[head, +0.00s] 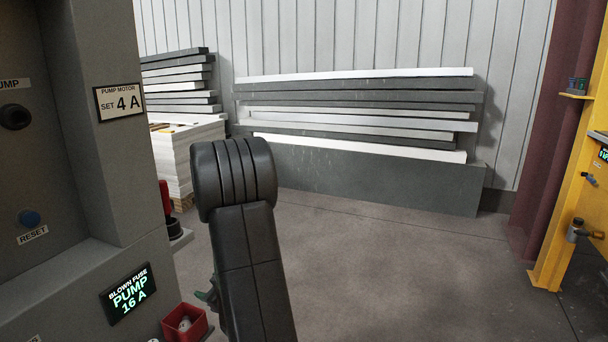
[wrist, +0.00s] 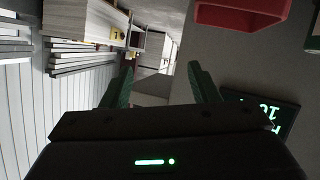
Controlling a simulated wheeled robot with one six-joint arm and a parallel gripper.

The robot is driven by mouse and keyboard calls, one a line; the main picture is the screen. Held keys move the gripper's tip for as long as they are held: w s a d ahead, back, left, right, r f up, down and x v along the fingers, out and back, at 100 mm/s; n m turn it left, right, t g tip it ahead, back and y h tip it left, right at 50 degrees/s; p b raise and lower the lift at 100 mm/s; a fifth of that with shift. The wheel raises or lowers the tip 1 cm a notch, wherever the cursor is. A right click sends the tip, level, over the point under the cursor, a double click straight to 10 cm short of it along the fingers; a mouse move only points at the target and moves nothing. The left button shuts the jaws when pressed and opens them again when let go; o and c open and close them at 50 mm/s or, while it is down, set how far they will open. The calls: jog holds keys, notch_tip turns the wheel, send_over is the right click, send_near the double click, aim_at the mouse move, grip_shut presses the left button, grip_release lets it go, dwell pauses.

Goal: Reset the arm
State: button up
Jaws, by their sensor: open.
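My arm (head: 245,250) rises in the middle of the head view, dark and bent at a rounded joint. My gripper (wrist: 162,82) shows in the wrist view with its two green fingers apart and nothing between them. In the head view only a bit of green finger shows beside the arm's lower left edge; the arm hides the rest. The gripper is near the grey cabinet (head: 70,260), low and close to its display panel (head: 129,293), which reads "BLOWN FUSE PUMP 16 A". That display also shows in the wrist view (wrist: 262,112), right of the fingers.
A red bin (head: 196,325) with small pale items stands low beside the cabinet. A yellow frame (head: 568,190) stands right. Floor between is clear.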

jog(key=w+d+f+m+t+h+b, duration=0.3)
jog(key=d+f+m+h+b, duration=0.1)
jog(key=d+f+b, duration=0.5)
notch_tip(320, 180, down, 3)
jog(key=shift+d+r+m, duration=0.1)
jog(key=shift+d+m, duration=0.3)
jog(key=shift+d, duration=0.6)
jog(key=shift+s, duration=0.1)
